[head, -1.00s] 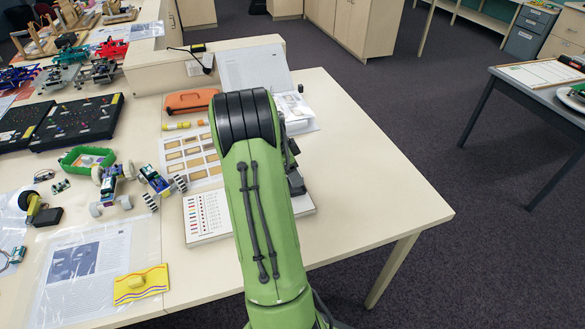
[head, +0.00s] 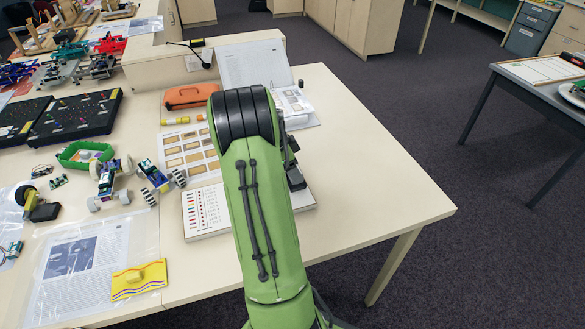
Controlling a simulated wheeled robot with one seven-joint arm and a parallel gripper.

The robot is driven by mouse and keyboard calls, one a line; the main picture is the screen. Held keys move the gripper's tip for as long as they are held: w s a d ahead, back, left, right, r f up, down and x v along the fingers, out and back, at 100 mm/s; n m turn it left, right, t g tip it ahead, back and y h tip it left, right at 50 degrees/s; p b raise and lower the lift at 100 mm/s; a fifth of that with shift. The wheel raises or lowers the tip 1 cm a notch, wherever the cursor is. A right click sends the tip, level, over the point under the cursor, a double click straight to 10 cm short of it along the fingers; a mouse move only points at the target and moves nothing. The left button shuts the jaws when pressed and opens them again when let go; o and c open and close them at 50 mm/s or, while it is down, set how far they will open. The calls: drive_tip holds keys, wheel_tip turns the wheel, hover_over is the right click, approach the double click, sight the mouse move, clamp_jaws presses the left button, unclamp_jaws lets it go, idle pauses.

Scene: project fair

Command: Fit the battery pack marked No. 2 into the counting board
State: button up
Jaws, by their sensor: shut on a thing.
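A flat pale board (head: 207,209) with rows of small coloured marks lies on the near table. It may be the counting board; my arm covers its middle, and its right edge shows beyond the arm. My green arm reaches forward over it. A dark part of my wrist shows just right of the arm, above the board's right end. My gripper's fingers and anything between them are hidden behind the arm. I see no battery pack that I can read as No. 2.
A sheet with tan rectangles (head: 187,150), an orange case (head: 191,96) and an open binder (head: 254,68) lie behind the board. The table's right part is clear.

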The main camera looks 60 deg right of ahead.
drive_tip(key=shift+f+b, duration=0.8)
idle(0.4)
drive_tip(key=o, duration=1.4)
drive_tip(key=shift+c, duration=1.5)
drive_tip(key=shift+o, duration=1.4)
drive_tip(key=shift+r+p, duration=0.5)
drive_tip(key=shift+r, duration=0.15)
drive_tip(key=shift+r+p, duration=1.95)
drive_tip(key=shift+r, duration=1)
drive_tip(key=shift+f, duration=0.1)
